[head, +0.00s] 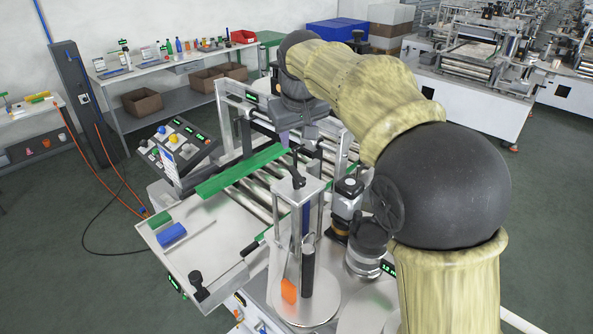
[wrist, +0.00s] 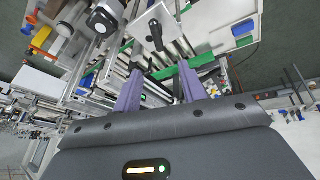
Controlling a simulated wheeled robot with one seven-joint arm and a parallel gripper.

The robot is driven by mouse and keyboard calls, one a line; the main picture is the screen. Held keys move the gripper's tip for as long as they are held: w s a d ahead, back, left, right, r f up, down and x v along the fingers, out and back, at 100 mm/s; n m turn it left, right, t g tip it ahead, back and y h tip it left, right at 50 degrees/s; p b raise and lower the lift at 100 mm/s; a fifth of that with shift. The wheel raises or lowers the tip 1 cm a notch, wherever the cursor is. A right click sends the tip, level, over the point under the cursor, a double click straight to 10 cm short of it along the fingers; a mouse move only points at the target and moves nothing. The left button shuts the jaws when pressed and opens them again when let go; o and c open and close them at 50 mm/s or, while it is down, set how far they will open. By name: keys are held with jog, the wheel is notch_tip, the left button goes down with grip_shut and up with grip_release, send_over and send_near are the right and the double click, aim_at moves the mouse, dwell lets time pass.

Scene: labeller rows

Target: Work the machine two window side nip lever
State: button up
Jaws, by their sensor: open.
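The labelling machine (head: 215,235) stands in front of me, with a row of steel rollers and a green strip across it. A black-handled lever (head: 297,170) sits on top of an upright frame; a similar black lever (wrist: 155,35) shows in the wrist view beyond my fingers. An orange-tipped lever (head: 289,291) hangs lower, near a round steel plate. I cannot tell which lever is the window side nip lever. My gripper (head: 285,138) is over the far side of the rollers, partly hidden by its own wrist. In the wrist view its purple fingers (wrist: 160,88) are apart, with nothing held between them.
A control panel (head: 178,150) with coloured buttons stands left of the rollers. Green and blue blocks (head: 172,235) lie on the near-left plate. A motor-like post (head: 347,200) rises right of the upright frame. A bench (head: 180,65) stands behind; floor at left is mostly clear.

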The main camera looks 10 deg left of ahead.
aim_at(296, 173)
jog(key=p+x, duration=0.2)
jog(key=x, duration=0.6)
jog(key=p+x, duration=0.2)
jog(key=x, duration=0.6)
jog(key=shift+w+d+f, duration=0.2)
jog(key=shift+w+f, duration=0.1)
jog(key=shift+w, duration=0.05)
grip_shut()
